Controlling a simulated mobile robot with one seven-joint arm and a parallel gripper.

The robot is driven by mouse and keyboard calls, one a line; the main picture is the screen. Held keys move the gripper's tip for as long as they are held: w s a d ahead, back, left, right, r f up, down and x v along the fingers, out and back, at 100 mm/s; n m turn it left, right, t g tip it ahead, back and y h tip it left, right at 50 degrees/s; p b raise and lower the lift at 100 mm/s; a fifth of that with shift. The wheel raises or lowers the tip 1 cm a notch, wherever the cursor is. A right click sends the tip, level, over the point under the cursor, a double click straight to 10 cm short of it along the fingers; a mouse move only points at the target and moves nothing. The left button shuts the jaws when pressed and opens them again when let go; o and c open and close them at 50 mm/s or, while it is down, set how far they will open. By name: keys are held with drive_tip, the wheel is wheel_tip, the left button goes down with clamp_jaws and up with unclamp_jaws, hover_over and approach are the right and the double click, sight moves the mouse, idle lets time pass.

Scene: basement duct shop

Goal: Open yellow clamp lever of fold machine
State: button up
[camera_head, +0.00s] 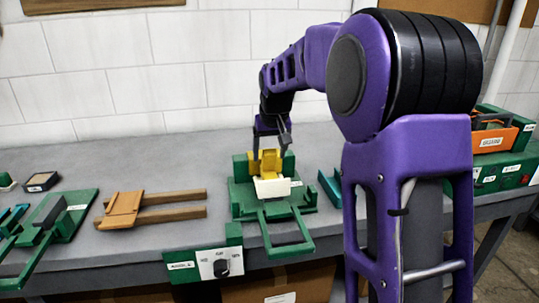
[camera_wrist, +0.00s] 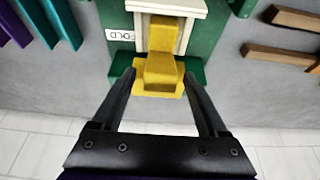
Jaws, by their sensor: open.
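The green fold machine (camera_head: 244,202) stands on the grey bench, with a white plate and a green loop handle (camera_head: 290,236) at its front. Its yellow clamp lever (camera_head: 267,161) sits at the back of the machine. The lever also shows in the wrist view (camera_wrist: 160,72), lying between and just beyond my fingertips. My gripper (camera_head: 271,150) points down at the lever from behind and above. In the wrist view my gripper (camera_wrist: 160,78) is open, with nothing held. Whether a fingertip touches the lever I cannot tell.
A wooden two-rail piece (camera_head: 165,207) lies left of the machine, and another green tool (camera_head: 62,214) is farther left. A control box with a knob (camera_head: 205,264) is at the bench front. An orange bin (camera_head: 495,137) stands at the right. White wall is behind the bench.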

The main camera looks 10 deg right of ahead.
drive_tip(key=shift+f, duration=0.2)
clamp_jaws()
idle(0.3)
idle(1.1)
